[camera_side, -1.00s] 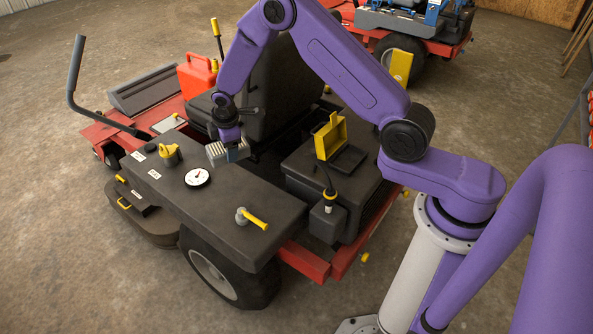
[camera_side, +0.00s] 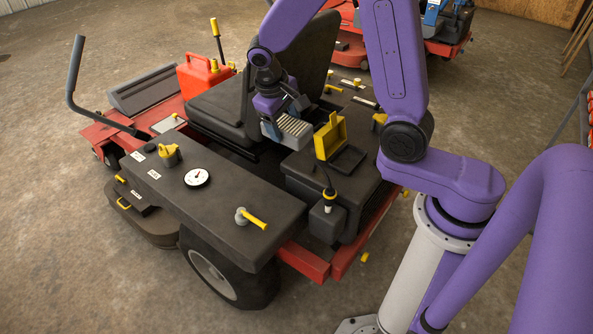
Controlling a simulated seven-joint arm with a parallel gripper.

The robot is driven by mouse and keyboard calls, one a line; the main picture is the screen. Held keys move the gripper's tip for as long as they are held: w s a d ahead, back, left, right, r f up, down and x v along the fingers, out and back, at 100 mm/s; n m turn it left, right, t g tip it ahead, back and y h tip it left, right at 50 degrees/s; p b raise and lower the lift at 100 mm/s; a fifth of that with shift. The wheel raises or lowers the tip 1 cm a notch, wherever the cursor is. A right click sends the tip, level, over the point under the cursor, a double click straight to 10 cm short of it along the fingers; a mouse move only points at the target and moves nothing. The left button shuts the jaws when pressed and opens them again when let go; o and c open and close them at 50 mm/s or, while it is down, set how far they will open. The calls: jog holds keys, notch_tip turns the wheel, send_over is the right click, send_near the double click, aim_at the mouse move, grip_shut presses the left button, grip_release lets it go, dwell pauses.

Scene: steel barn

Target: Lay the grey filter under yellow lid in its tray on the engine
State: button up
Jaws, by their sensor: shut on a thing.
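My gripper (camera_side: 279,113) is shut on the grey filter (camera_side: 291,131), a ribbed pale block. It holds the filter in the air just left of the yellow lid (camera_side: 331,138), above the gap between the seat and the engine. The yellow lid stands open, hinged up on the engine (camera_side: 312,176). The dark tray (camera_side: 349,159) lies open beside the lid, to its right, and looks empty. My fingertips are partly hidden by the wrist and the filter.
The seat (camera_side: 268,75) stands close behind my gripper. A dipstick with a yellow collar (camera_side: 329,195) rises in front of the engine. The fender (camera_side: 215,195) carries a gauge (camera_side: 197,178) and a yellow-handled valve (camera_side: 250,217). A red fuel can (camera_side: 198,76) stands at the back left.

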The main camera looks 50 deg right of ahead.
aim_at(292, 131)
jog(key=s+f, duration=0.1)
jog(key=f, duration=0.1)
jog(key=s+f, duration=0.1)
jog(key=s, duration=0.1)
jog(key=shift+f, duration=0.35)
jog(key=shift+s+f, duration=0.1)
jog(key=shift+f, duration=0.2)
jog(key=w+a+f+n+t, duration=0.1)
jog(key=w+f+n, duration=0.2)
jog(key=w, duration=0.4)
jog(key=w+a+f+n+t+y, duration=0.1)
jog(key=w+a+f+n, duration=0.1)
jog(key=w+f+n, duration=0.2)
jog(key=w+n, duration=0.2)
jog(key=w, duration=0.1)
jog(key=w+f+n+y, duration=0.1)
jog(key=w+f+n, duration=0.2)
jog(key=w, duration=0.1)
jog(key=w+f+n+t, duration=0.1)
jog(key=w+f+n, duration=0.2)
jog(key=w+a+f+n+y, duration=0.1)
jog(key=w+f+n, duration=0.2)
jog(key=w+f, duration=0.1)
jog(key=shift+w+n+y, duration=0.3)
jog(key=shift+w, duration=0.05)
jog(key=shift+w+f+n, duration=0.6)
jog(key=shift+f+n, duration=0.1)
jog(key=shift+f, duration=0.05)
jog(key=shift+f, duration=4.85)
